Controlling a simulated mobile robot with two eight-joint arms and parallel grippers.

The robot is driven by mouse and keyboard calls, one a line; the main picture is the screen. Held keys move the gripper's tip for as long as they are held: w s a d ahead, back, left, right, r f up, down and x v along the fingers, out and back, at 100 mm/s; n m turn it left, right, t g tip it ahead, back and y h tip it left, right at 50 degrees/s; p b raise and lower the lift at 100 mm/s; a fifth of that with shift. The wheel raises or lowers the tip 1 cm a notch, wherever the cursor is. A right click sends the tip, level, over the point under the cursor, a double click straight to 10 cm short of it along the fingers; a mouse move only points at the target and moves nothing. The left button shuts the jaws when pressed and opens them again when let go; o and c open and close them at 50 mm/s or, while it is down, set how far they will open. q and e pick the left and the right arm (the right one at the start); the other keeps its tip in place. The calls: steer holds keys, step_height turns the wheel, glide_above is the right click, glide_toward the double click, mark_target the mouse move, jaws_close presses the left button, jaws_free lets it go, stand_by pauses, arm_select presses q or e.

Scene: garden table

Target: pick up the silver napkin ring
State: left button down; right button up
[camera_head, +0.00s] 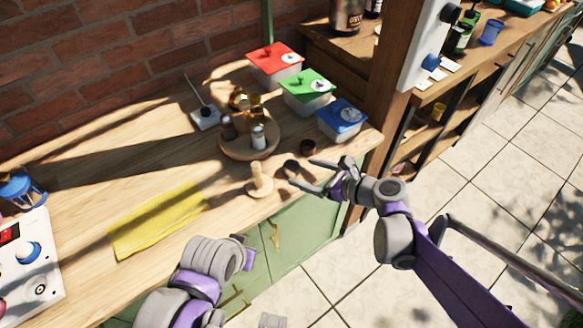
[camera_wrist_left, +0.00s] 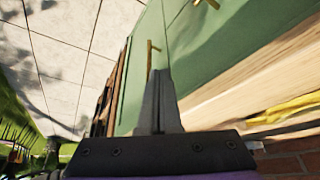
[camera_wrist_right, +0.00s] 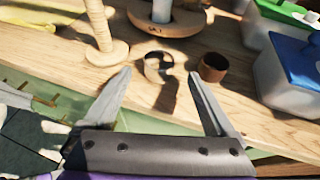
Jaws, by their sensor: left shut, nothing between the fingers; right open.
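The silver napkin ring (camera_wrist_right: 153,68) stands on the wooden counter near its front edge, partly in shadow; it also shows in the head view (camera_head: 291,168). My right gripper (camera_wrist_right: 160,80) is open and empty, with its fingers pointing at the ring and the ring seen beyond and between the fingertips. In the head view the right gripper (camera_head: 302,172) is close beside the ring, at the counter's front edge. My left gripper (camera_wrist_left: 160,100) is shut and empty, low in front of the green cabinet, away from the ring.
A brown ring (camera_wrist_right: 213,67) stands just right of the silver one. A wooden post holder (camera_head: 259,182) is on its left. A round wooden tray (camera_head: 235,149) with shakers and lidded boxes, the nearest blue-lidded (camera_head: 342,118), stand behind. A yellow cloth (camera_head: 157,222) lies left.

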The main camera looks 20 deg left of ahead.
mark_target(298, 170)
steer(key=x, duration=0.3)
steer(key=shift+w+a+f, duration=0.1)
steer(key=shift+a+f, duration=0.1)
steer(key=shift+a, duration=0.15)
steer(key=shift+r, duration=0.1)
steer(key=c, duration=1.4)
